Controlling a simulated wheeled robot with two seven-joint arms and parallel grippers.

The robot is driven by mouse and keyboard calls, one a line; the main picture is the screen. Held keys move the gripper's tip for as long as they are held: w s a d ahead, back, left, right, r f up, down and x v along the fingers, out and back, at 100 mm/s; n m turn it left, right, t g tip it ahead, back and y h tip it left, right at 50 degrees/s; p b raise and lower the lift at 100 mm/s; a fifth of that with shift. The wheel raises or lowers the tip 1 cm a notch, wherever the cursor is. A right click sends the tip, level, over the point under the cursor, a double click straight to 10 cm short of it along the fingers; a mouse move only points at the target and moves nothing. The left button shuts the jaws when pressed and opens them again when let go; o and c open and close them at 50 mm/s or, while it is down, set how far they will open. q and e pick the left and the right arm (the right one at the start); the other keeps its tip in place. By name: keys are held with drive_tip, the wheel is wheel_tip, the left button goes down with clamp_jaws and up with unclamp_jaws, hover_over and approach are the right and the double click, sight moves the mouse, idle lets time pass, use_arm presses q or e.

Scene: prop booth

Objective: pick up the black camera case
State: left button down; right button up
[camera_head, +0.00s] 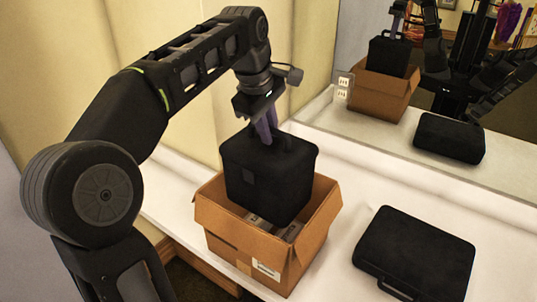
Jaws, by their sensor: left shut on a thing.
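My left gripper (268,128) reaches down from above and is shut on the top of a boxy black case (268,180), which I take as the black camera case. The case hangs roughly upright over the open cardboard box (243,256). Its lower end overlaps the box opening, and I cannot tell exactly how deep it sits. The fingertips are partly hidden at the handle. A flatter black case with a handle (415,252) lies on the white counter to the right of the box. My right gripper is not directly in view.
Grey items (290,231) show inside the box under the case. The white counter (345,215) is clear between box and flat case. A mirror (430,120) behind the counter reflects the box, cases and my arms. A cream wall (165,45) stands behind my left arm.

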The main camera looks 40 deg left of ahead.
use_arm(q)
wheel_tip(320, 180, up, 6)
drive_tip(key=p, duration=0.5)
drive_tip(key=shift+r+p, duration=0.2)
drive_tip(key=shift+p, duration=0.1)
